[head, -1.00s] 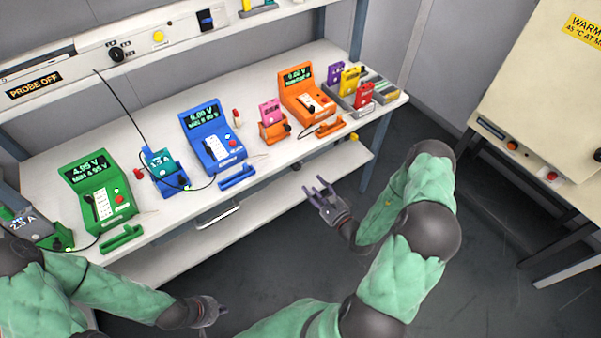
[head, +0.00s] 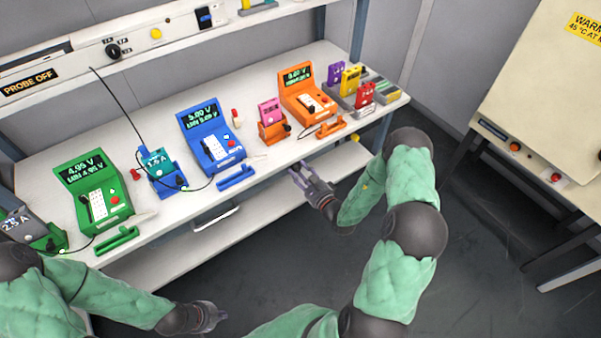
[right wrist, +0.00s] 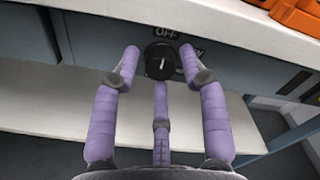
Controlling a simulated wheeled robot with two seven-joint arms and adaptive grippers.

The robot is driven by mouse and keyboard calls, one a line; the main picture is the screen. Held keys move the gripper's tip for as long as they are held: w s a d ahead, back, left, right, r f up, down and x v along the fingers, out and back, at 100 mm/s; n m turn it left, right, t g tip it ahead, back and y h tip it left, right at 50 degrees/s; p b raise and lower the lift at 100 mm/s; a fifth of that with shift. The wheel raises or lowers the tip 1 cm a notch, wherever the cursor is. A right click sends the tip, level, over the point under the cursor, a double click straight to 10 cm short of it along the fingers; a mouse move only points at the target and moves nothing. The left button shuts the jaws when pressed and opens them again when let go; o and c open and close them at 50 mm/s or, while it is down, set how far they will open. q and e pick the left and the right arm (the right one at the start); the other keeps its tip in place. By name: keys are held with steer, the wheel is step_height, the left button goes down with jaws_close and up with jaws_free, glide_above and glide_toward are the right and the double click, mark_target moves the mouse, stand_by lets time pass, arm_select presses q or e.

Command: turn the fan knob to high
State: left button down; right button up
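In the right wrist view a round black knob (right wrist: 160,61) with a white pointer line sits on the dark panel under the bench top. The pointer stands nearly upright, towards an OFF label (right wrist: 165,32); another label to its right is partly hidden. My right gripper (right wrist: 158,54) is open, its purple fingers spread to the left, right and below the knob, with no clear grip on it. In the head view my right gripper (head: 298,169) is at the bench's front edge, and the knob is not visible. My left gripper (head: 214,317) hangs low at the bottom, its opening unclear.
The white bench (head: 262,75) carries a green tester (head: 92,196), a blue tester (head: 212,137) and an orange tester (head: 306,98). Another black knob (head: 113,51) is on the upper shelf panel. A lower shelf (right wrist: 60,110) runs below the dark panel. A cream cabinet (head: 530,90) stands right.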

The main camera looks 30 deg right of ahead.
jaws_close()
